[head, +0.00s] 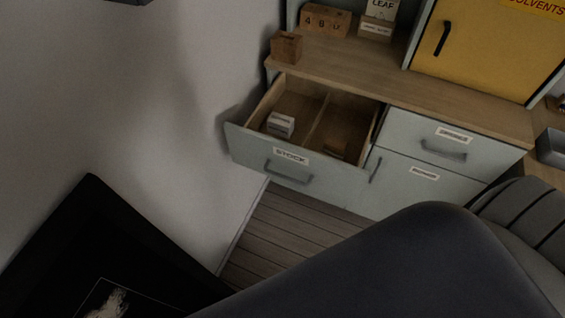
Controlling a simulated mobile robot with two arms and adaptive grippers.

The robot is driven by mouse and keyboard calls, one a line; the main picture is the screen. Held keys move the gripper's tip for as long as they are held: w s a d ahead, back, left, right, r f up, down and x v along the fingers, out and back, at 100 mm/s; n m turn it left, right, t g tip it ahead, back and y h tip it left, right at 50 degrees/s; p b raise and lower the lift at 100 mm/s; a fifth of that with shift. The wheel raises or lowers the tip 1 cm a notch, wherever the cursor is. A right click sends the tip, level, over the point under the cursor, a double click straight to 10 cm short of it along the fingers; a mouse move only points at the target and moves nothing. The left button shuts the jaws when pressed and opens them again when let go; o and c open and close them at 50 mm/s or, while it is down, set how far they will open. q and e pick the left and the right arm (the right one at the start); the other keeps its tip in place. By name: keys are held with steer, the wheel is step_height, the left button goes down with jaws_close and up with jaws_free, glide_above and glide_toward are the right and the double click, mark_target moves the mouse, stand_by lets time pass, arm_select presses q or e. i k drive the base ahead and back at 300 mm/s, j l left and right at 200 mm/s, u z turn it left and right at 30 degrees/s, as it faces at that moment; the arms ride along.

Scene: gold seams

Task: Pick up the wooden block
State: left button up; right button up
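A small brown wooden block (286,46) stands at the left end of the wooden counter top (440,92), close to the wall. Its faces look plain, and nothing touches it from above. A second wooden piece with number faces, like a block calendar (325,20), stands behind it to the right. Neither of my grippers shows in the head view, so I cannot see whether they are open or shut. A large dark arm link, which looks like mine, crosses the lower right.
The drawer labelled STOCK (245,148) is pulled out below the block. It holds a small white box (281,124) on the left and a brown item (338,149) on the right. A yellow cabinet door (487,50) stands at the back right. The counter's middle is clear.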

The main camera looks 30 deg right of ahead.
mark_target(334, 147)
steer(key=z, duration=1.3)
steer(key=u, duration=2.35)
steer(key=z, duration=2.3)
steer(key=u, duration=0.2)
